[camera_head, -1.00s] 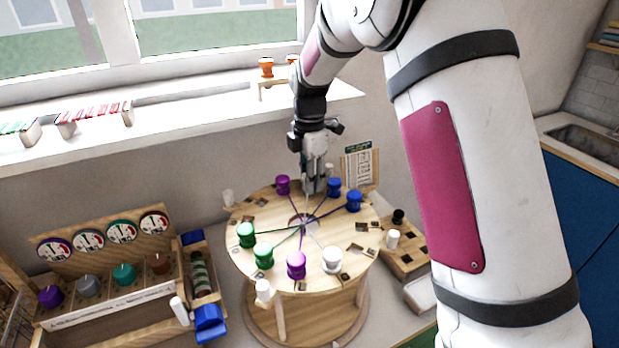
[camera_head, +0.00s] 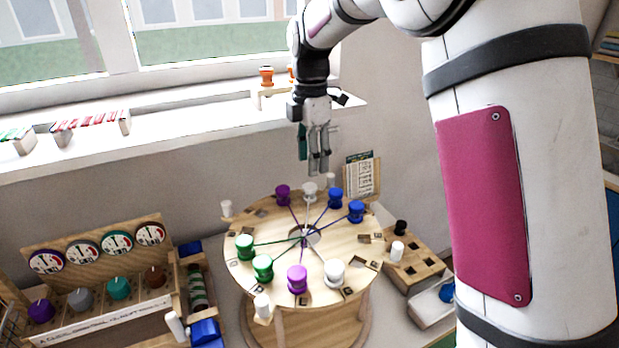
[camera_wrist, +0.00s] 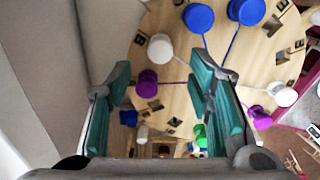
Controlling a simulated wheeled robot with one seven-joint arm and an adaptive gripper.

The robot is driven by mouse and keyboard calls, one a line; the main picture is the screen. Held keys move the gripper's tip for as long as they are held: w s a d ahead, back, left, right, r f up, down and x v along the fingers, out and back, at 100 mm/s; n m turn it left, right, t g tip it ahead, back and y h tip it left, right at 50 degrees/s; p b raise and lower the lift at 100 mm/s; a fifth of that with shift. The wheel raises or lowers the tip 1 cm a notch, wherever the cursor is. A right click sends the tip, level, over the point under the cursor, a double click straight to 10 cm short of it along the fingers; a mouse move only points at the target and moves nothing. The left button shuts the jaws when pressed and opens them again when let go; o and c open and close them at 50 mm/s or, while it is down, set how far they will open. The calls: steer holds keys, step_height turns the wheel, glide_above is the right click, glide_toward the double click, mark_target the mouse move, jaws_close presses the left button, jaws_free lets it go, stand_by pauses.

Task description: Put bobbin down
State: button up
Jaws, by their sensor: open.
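A white bobbin (camera_head: 309,190) stands in a slot at the far edge of the round wooden board (camera_head: 240,219), with a thread running to the centre. In the wrist view the white bobbin (camera_wrist: 160,48) shows just beyond the fingertips, with a purple bobbin (camera_wrist: 147,83) beside it. My gripper (camera_head: 318,172) hangs above the far edge of the board, clear of the white bobbin. Its fingers are apart with nothing between them. The bobbin's foot is too small to make out.
Purple, blue, green and white bobbins stand around the board. A wooden rack with dials (camera_head: 95,250) is at left. A holed wooden block (camera_head: 423,268) is at right. A card on a stand (camera_head: 361,175) is close behind the board.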

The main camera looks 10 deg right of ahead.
mark_target(310, 186)
steer(key=s+d+r+m+t, duration=0.1)
steer(key=s+r+m, duration=0.4)
steer(key=s, duration=0.3)
steer(key=s+d+r+m+t, duration=0.2)
steer(key=s+r+m, duration=0.35)
steer(key=s, duration=0.35)
steer(key=s+f+m+t, duration=0.1)
steer(key=s+f+m, duration=0.1)
steer(key=s+m, duration=0.3)
steer(key=s+d+f+m+t, duration=0.1)
steer(key=s+f+m, duration=0.2)
steer(key=s, duration=0.6)
steer(key=shift+s+m, duration=0.25)
steer(key=shift+m, duration=1)
